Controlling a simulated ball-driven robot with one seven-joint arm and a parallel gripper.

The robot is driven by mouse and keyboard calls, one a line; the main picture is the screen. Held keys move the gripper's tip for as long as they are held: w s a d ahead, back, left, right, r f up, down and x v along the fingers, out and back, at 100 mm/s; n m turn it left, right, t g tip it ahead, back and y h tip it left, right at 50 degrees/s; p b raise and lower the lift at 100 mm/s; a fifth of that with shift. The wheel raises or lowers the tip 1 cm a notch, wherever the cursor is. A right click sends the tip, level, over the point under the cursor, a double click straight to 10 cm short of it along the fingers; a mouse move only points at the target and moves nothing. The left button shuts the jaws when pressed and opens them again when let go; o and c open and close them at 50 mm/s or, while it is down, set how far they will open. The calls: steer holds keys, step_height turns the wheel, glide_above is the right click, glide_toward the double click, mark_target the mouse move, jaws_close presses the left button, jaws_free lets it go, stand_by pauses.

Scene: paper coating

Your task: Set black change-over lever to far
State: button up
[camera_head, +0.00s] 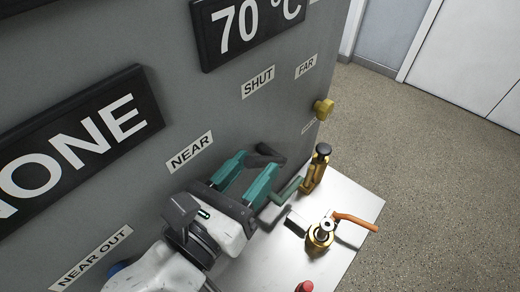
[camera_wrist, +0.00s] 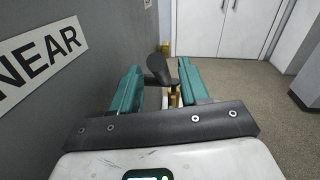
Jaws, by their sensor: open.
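The black change-over lever (camera_head: 268,153) sits low on the grey panel, just right of and below the NEAR label (camera_head: 189,151). The SHUT label (camera_head: 257,82) and FAR label (camera_head: 306,66) are farther right along the panel. My gripper (camera_head: 256,172) has its teal fingers apart, with the lever near their tips. In the wrist view the black lever's broad end (camera_wrist: 158,68) shows between the fingertips, nearer the middle of the gap. The lever's pivot is hidden, and I cannot tell whether a finger touches it.
A pale bench top (camera_head: 362,207) lies below the panel. On it stand a brass fitting with a black top (camera_head: 316,168) and a brass valve with an orange handle (camera_head: 320,235). The floor beyond is clear.

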steer(key=shift+x, duration=1.35)
steer(key=shift+c, duration=0.3)
jaws_close()
